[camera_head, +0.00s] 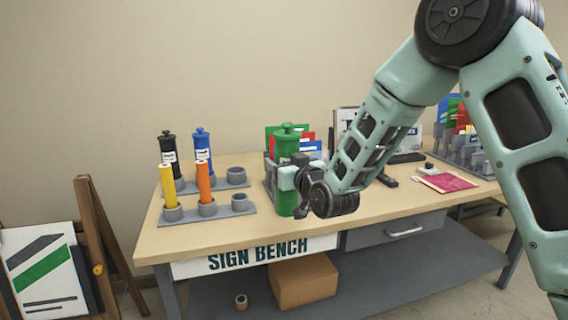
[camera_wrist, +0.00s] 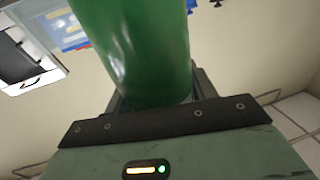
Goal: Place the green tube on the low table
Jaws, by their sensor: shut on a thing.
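The green tube (camera_head: 286,204) is upright, with a knobbed green cap on top. My gripper (camera_head: 288,179) is shut around its middle and hides part of it in the head view. In the wrist view the tube (camera_wrist: 135,45) fills the space between the jaws, just beyond the gripper's palm. In the head view the tube overlaps the front part of the bench top; I cannot tell whether its lower end touches anything. No separate low table can be made out in either view.
The sign bench (camera_head: 320,222) carries a grey holder (camera_head: 220,213) with a yellow tube (camera_head: 168,186) and an orange tube (camera_head: 204,182). Black (camera_head: 169,149) and blue (camera_head: 202,147) tubes stand behind. A cardboard box (camera_head: 303,282) sits below. An easel (camera_head: 97,245) stands left.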

